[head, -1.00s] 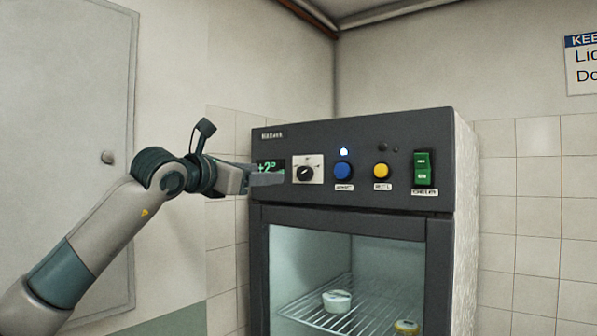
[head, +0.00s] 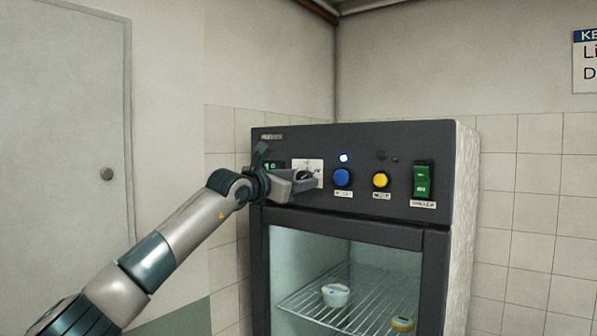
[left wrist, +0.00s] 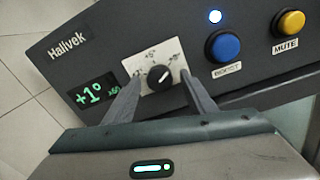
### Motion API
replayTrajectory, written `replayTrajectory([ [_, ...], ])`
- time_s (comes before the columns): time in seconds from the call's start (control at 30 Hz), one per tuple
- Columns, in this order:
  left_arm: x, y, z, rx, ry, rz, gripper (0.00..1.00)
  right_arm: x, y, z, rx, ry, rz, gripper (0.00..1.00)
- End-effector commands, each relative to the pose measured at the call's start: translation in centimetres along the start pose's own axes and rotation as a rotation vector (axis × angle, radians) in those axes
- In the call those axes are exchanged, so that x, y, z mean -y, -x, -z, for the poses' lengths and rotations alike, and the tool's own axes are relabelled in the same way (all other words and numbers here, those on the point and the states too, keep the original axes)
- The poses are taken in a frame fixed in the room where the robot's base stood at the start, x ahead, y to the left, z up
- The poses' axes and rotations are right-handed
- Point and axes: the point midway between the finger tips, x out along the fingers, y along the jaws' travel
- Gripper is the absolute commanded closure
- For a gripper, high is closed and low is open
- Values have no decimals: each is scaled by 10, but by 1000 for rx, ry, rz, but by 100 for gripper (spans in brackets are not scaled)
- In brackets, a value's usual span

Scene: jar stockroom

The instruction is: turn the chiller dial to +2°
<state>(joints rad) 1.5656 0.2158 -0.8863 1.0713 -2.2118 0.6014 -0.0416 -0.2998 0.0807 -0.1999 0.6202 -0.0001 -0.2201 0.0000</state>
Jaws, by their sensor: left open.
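The chiller dial (left wrist: 158,75) is a black round knob with a white pointer mark, on a white plate with small degree labels. In the left wrist view the pointer slants to the upper right. In the head view the gripper (head: 306,182) covers part of the dial, and my arm covers part of the display (head: 271,167). My right gripper is not in view.
On the dark chiller panel (head: 300,141), to the right of the dial, are a blue button (head: 342,177) with a lit light above, a yellow button (head: 381,180) and a green switch (head: 423,180). Below is the glass door (head: 345,255) with jars on a wire shelf.

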Motion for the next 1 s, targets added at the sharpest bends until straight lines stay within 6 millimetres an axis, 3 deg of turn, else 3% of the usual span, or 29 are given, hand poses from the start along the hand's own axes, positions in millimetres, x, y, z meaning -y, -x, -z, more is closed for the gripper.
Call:
replayTrajectory([
  [0.4, 0, -5, 1, 0, 0, 0, 49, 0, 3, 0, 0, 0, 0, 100],
  [0.6, 0, -5, 0, 0, 0, 0, 91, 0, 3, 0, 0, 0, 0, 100],
  [1.0, 1, -5, 2, 0, 39, -1, 90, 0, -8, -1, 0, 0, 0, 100],
])
